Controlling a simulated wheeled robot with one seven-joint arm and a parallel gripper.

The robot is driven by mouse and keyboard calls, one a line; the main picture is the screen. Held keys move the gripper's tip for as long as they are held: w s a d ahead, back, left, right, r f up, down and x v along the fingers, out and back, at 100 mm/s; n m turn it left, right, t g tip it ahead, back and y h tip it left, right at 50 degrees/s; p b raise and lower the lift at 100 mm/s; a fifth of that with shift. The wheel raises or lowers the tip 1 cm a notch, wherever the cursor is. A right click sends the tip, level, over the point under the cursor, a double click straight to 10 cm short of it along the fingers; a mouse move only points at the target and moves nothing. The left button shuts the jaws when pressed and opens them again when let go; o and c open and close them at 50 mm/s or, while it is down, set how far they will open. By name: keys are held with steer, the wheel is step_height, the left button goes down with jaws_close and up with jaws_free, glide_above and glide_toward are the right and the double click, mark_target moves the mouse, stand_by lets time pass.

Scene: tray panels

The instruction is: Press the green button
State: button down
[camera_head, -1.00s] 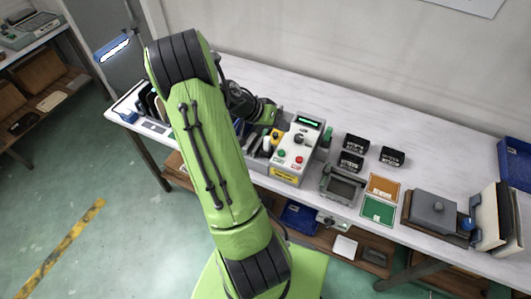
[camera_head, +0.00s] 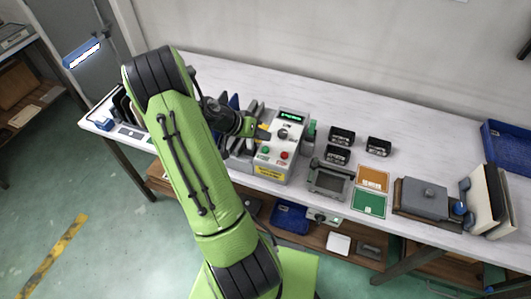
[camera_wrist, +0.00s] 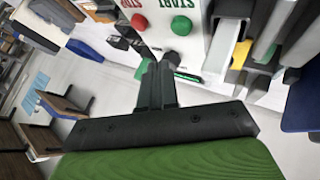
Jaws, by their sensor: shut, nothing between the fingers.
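A light grey control box (camera_head: 273,170) stands on the bench. Its sloping face has a green button (camera_head: 265,149) on the left, a red button (camera_head: 284,155) to its right, and a black knob above. My gripper (camera_head: 265,133) is at the box's left side, close above the green button. In the wrist view the fingers of my gripper (camera_wrist: 159,64) are shut together and empty. The green button (camera_wrist: 181,25) shows just beyond and right of the fingertips, with the red button (camera_wrist: 139,22) to its left. The fingertips look apart from both buttons in that view.
Grey upright holders (camera_head: 238,147) stand close left of the box. A grey device with a screen (camera_head: 328,183), an orange panel (camera_head: 372,179) and a green panel (camera_head: 369,204) lie to the right, with several black blocks (camera_head: 341,136) behind. The bench behind them is clear.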

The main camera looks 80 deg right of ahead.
mark_target(262, 149)
steer(key=shift+f+b, duration=0.75)
steer(key=shift+f, duration=0.5)
stand_by(0.9)
steer(key=shift+f+b, duration=0.4)
steer(key=shift+b, duration=0.15)
